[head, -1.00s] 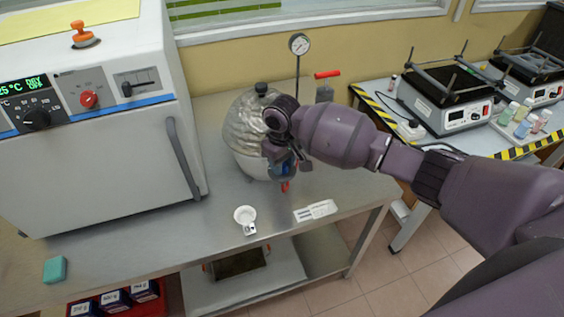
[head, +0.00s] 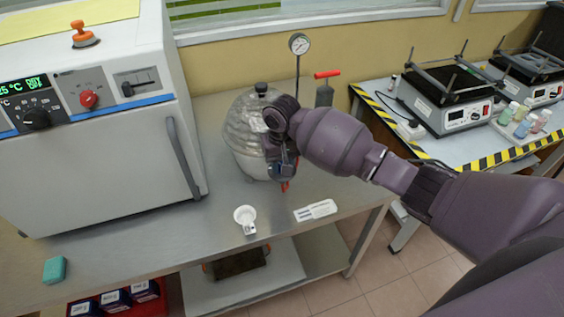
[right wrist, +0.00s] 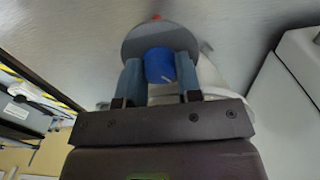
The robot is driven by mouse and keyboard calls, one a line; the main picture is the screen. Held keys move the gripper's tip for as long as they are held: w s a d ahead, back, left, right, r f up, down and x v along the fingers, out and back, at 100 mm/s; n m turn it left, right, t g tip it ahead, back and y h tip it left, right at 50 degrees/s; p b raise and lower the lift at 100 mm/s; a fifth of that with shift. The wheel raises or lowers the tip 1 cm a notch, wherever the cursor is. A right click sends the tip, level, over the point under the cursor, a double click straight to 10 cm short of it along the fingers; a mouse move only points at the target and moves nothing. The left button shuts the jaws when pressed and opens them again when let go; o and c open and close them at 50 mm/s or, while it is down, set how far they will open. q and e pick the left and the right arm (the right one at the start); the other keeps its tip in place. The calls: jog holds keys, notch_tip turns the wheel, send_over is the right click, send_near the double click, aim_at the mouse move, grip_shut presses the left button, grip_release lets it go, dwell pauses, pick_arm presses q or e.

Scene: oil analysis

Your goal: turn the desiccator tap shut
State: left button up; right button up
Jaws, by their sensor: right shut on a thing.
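The desiccator (head: 242,132) is a rounded, clear-looking vessel with a black knob on its lid, standing on the metal bench beside the oven. My right gripper (head: 284,173) is at its right front side, partly hiding it. In the right wrist view, the two fingers of my right gripper (right wrist: 160,80) are closed on both sides of the blue tap knob (right wrist: 159,64). A grey disc lies behind the knob, with a small red tip beyond it. The tap's exact angle is hard to tell. My left gripper is not in view.
A white oven (head: 95,130) stands to the left. A white scoop-like dish (head: 245,216) and a white labelled item (head: 315,210) lie near the bench's front edge. A gauge (head: 299,44) and a red-handled valve (head: 326,75) stand behind.

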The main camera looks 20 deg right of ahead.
jog(key=m, duration=0.6)
jog(key=shift+m, duration=0.3)
jog(key=shift+r, duration=0.1)
jog(key=shift+w, duration=0.1)
dwell(0.3)
jog(key=o, duration=0.9)
jog(key=shift+o, duration=0.2)
notch_tip(320, 180, up, 11)
dwell(0.3)
